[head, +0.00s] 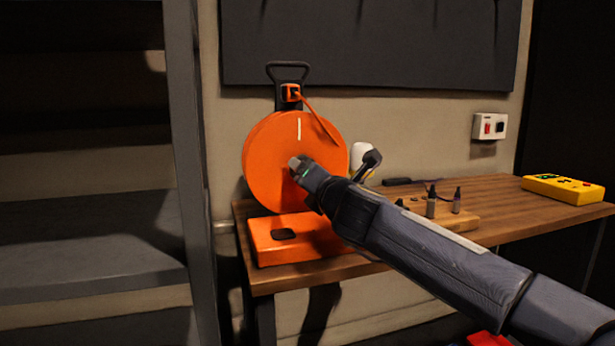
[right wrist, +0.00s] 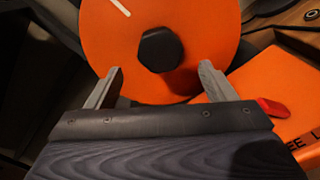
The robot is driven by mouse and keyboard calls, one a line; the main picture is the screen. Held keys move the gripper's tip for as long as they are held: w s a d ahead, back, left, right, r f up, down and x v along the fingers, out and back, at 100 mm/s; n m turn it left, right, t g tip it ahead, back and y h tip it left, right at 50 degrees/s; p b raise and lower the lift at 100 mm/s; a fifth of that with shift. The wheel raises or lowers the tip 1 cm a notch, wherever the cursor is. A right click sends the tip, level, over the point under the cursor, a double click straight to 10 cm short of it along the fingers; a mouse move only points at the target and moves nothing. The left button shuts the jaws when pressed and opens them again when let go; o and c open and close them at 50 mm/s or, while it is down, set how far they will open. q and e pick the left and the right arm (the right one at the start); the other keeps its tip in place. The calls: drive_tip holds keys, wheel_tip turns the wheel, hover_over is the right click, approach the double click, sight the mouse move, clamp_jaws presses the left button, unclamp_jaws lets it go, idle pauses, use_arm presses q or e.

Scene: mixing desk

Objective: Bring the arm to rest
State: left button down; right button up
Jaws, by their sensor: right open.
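My right arm comes in from the lower right in the head view. Its gripper (head: 303,170) is in front of the upright orange disc (head: 272,150), near the disc's middle. In the right wrist view my right gripper (right wrist: 160,70) is open. The disc's black hub knob (right wrist: 160,50) shows just beyond and between the two fingertips, with nothing held. I cannot tell whether the fingers touch it. A short white mark shows on the disc's upper part. My left gripper is in neither view.
The disc stands over an orange base (head: 290,247) at the left of the wooden desk (head: 480,195). Small dark bottles (head: 456,200) stand behind my forearm. A yellow box (head: 563,188) lies at the right end. Shelving (head: 90,230) stands at the left; a switch box (head: 490,126) is on the wall.

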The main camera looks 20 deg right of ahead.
drive_tip(key=shift+s, duration=0.35)
drive_tip(key=s+a+f+n+g+y, duration=0.25)
drive_tip(key=s+f+n, duration=0.4)
drive_tip(key=n, duration=0.65)
drive_tip(key=s+a+f+n+g+y, duration=0.1)
drive_tip(key=s+f+n+y, duration=0.25)
drive_tip(key=s+n, duration=0.75)
drive_tip(key=s+d+f+n+g+h, duration=0.2)
drive_tip(key=s+f+n+g, duration=0.3)
drive_tip(key=s+f+n, duration=0.55)
drive_tip(key=s+d+f+n+g+h, duration=0.1)
drive_tip(key=s+d+f+n+g, duration=0.25)
drive_tip(key=s+f+n, duration=0.7)
wheel_tip(320, 180, up, 29)
drive_tip(key=a+m+p, duration=0.1)
drive_tip(key=m+p, duration=0.2)
drive_tip(key=p, duration=2.9)
drive_tip(key=shift+w+r, duration=0.15)
drive_tip(key=shift+r, duration=0.05)
